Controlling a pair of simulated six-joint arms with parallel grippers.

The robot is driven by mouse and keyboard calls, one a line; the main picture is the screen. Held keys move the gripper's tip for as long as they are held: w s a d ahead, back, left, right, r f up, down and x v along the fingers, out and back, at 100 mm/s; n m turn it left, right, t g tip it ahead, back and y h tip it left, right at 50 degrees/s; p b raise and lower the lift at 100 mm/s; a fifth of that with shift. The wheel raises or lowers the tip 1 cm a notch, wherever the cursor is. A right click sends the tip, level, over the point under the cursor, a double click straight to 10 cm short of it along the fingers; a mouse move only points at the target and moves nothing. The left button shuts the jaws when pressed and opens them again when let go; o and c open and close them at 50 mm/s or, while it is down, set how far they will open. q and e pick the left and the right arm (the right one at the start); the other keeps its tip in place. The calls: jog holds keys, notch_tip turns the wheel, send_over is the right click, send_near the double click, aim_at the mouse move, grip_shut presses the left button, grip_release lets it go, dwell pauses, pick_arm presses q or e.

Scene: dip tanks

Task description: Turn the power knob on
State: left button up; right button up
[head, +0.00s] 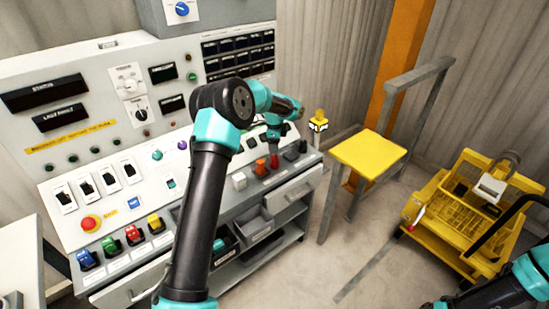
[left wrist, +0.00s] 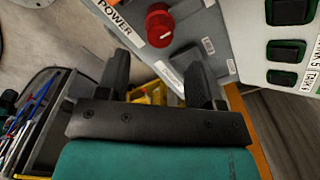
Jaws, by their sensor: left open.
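The red power knob (head: 274,161) stands near the right end of the grey console. It shows large in the left wrist view (left wrist: 158,25), beside a white label reading POWER, with a pale mark on its side. I cannot tell from the mark whether it is on or off. My left gripper (head: 272,143) is just above the knob in the head view. In the left wrist view its two black fingers (left wrist: 158,78) are apart with nothing between them, and the knob lies beyond them. My right gripper is outside the views; only part of that arm shows at the lower right.
A yellow-topped stand (head: 368,153) and a yellow cart (head: 470,205) are at the right. Open floor lies between.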

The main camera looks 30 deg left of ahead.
aim_at(274, 156)
pick_arm(q)
notch_tip(274, 156, down, 7)
jog(key=shift+f, duration=0.1)
dwell(0.4)
jog(key=c, duration=0.9)
